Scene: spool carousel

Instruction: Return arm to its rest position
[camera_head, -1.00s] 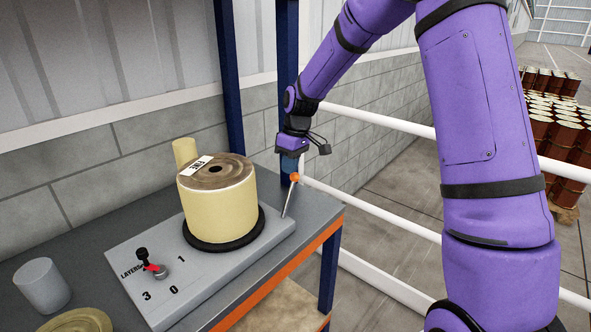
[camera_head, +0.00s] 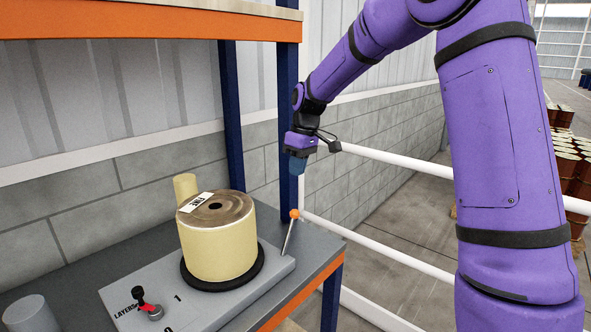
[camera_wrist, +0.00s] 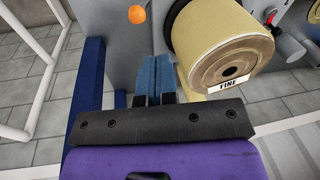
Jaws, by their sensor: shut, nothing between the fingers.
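My purple arm reaches in from the right in the head view. My gripper (camera_head: 297,166) hangs above the far right corner of the bench, apart from everything. Its blue fingers are closed together and empty, as the wrist view (camera_wrist: 155,78) also shows. Below it, an orange-knobbed lever (camera_head: 293,215) leans on the grey carousel base (camera_head: 275,262). The spool also shows in the wrist view (camera_wrist: 215,45).
A layers selector knob (camera_head: 148,308) sits at the base's front. A pale cylinder (camera_head: 186,187) stands behind the spool, a grey cup (camera_head: 30,315) at lower left. Blue shelf posts (camera_head: 288,120), an orange-edged upper shelf (camera_head: 150,25) and white rails (camera_head: 390,158) surround the bench. Drums stand far right.

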